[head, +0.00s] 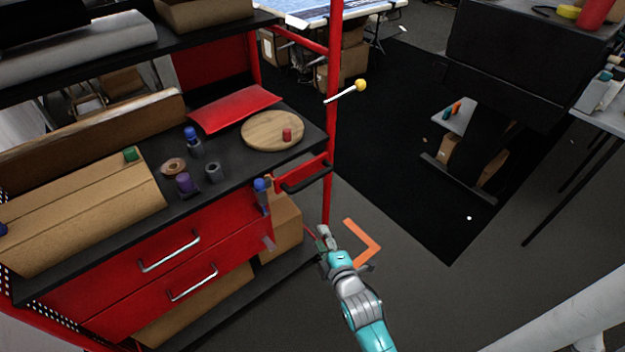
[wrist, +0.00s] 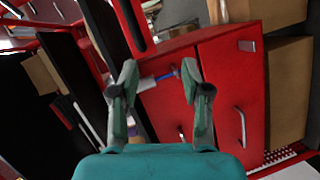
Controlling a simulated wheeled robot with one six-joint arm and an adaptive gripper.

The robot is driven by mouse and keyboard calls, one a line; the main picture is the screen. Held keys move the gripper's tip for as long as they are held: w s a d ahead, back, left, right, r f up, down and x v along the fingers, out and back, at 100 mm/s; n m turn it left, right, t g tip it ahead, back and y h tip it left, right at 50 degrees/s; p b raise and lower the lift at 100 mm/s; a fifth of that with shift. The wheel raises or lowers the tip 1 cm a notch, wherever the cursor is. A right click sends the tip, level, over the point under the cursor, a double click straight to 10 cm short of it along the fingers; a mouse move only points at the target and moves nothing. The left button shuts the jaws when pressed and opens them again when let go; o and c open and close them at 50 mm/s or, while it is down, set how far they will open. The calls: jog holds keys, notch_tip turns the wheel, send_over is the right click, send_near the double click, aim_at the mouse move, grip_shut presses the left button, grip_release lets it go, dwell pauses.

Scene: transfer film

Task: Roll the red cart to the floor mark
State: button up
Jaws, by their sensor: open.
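The red cart (head: 215,240) fills the left of the head view, with black shelves, two red drawers and red posts. Its black handle (head: 303,180) sticks out on a red bracket at the right end. An orange L-shaped floor mark (head: 372,243) lies on the grey floor right of the cart, partly behind my arm. My gripper (head: 322,238) is open beside the cart's lower right end, below the handle. In the wrist view my open gripper (wrist: 160,75) has nothing gripped between its fingers, and the red drawer fronts (wrist: 228,80) show beyond. The handle appears at the top there (wrist: 133,22).
The cart carries cardboard boxes (head: 85,205), a round wooden board (head: 262,133), a red tray (head: 235,107) and small bottles. A black mat (head: 400,170) covers floor at the back. A black cabinet and a table (head: 600,115) stand at right. Grey floor around the mark is clear.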

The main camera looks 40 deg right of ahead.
aim_at(314, 181)
jog(key=w+d+n, duration=0.1)
jog(key=w+d, duration=0.2)
jog(key=w, duration=0.3)
jog(key=w+d+r, duration=0.1)
jog(key=w+d, duration=0.3)
jog(key=w, duration=0.2)
jog(key=w+d+n+h, duration=0.1)
jog(key=w+d, duration=0.2)
jog(key=w, duration=0.3)
jog(key=shift+w+d+r+n, duration=0.25)
jog(key=shift+w+n, duration=0.05)
jog(key=shift+w, duration=0.05)
grip_shut()
